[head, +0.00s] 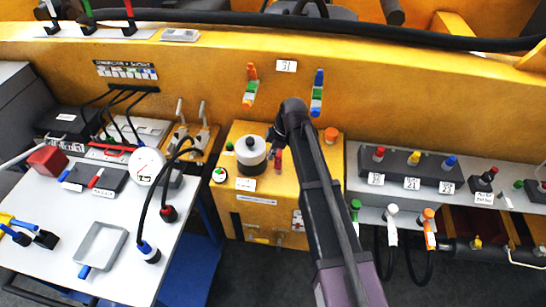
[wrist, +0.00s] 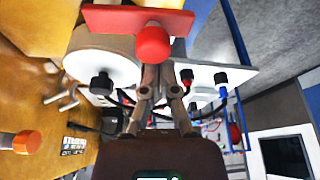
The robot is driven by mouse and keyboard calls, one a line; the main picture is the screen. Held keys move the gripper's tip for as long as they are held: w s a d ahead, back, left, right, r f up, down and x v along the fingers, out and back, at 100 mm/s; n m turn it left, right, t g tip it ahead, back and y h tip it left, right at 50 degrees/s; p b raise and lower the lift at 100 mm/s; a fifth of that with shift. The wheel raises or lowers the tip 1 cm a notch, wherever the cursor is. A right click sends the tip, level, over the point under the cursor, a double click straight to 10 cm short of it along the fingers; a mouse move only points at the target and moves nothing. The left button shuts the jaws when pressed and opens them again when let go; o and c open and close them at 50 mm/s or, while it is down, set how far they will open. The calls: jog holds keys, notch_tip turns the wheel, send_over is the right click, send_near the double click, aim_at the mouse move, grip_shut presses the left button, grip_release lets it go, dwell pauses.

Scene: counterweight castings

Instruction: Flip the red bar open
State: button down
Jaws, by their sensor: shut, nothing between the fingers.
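The red bar (wrist: 112,20) spans the top of the wrist view, with a rounded red knob (wrist: 153,45) on it. In the head view the red bar (head: 278,160) shows as a small red upright piece on the yellow box, right of a pale cylinder. My gripper (wrist: 154,72) is shut and empty, its tips just below the red knob in the wrist view; I cannot tell whether they touch it. In the head view my gripper (head: 277,140) is small and dark, close above the red piece, and my arm hides part of the box.
The pale cylinder (head: 251,151) with a black knob stands close left of my gripper. An orange button (head: 331,134) is on the box's right. A white table (head: 115,270) with trays and cables is at left; a grey shelf (head: 365,205) with coloured knobs is at right.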

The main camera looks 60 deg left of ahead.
notch_tip(320, 180, up, 9)
jog(key=p, duration=0.9)
jog(key=shift+s+r, duration=0.2)
jog(key=shift+s, duration=0.05)
jog(key=shift+a, duration=0.1)
jog(key=shift+w, duration=0.1)
dwell(0.7)
